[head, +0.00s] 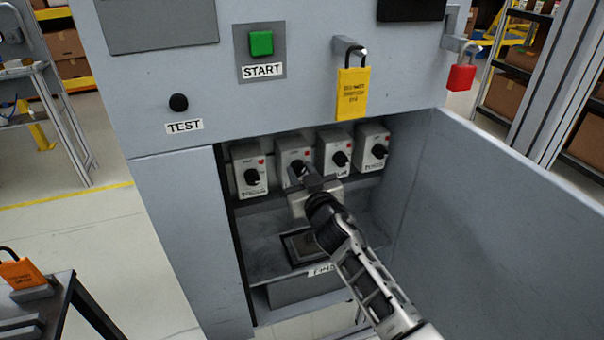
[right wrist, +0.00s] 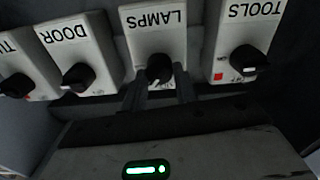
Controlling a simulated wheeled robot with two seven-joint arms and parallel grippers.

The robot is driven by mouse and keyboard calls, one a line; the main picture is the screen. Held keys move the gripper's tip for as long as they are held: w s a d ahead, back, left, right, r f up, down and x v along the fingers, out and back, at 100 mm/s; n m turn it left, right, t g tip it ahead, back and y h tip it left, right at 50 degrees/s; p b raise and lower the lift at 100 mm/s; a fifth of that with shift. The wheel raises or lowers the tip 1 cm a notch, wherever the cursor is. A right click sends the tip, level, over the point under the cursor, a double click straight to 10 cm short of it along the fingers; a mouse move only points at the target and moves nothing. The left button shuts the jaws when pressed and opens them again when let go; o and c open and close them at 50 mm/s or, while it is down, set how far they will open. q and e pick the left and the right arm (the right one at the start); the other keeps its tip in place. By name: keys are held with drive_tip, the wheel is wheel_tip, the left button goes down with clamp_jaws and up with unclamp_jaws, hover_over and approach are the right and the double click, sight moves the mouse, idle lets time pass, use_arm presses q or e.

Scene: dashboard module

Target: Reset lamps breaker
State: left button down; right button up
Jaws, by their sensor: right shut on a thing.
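The LAMPS breaker (head: 290,150) is the second grey box from the left in the row inside the open cabinet. It also shows upside down in the right wrist view (right wrist: 155,35), with its label readable. Its black rotary knob (right wrist: 159,68) sits between the fingers of my right gripper (head: 306,178). The right gripper is shut on this knob, and its fingers also show in the right wrist view (right wrist: 160,92). The fingers partly cover the knob, so its exact angle is hard to tell. My left gripper is not in view.
The TOOLS breaker (head: 249,168) and DOOR breaker (head: 334,150) flank it closely, with another breaker (head: 372,145) at right. The cabinet door (head: 500,220) stands open at right.

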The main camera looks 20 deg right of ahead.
drive_tip(key=n, duration=0.4)
drive_tip(key=shift+a, duration=0.1)
drive_tip(key=shift+n, duration=2)
drive_tip(key=o, duration=1)
drive_tip(key=s, duration=1.6)
drive_tip(key=shift+d, duration=0.25)
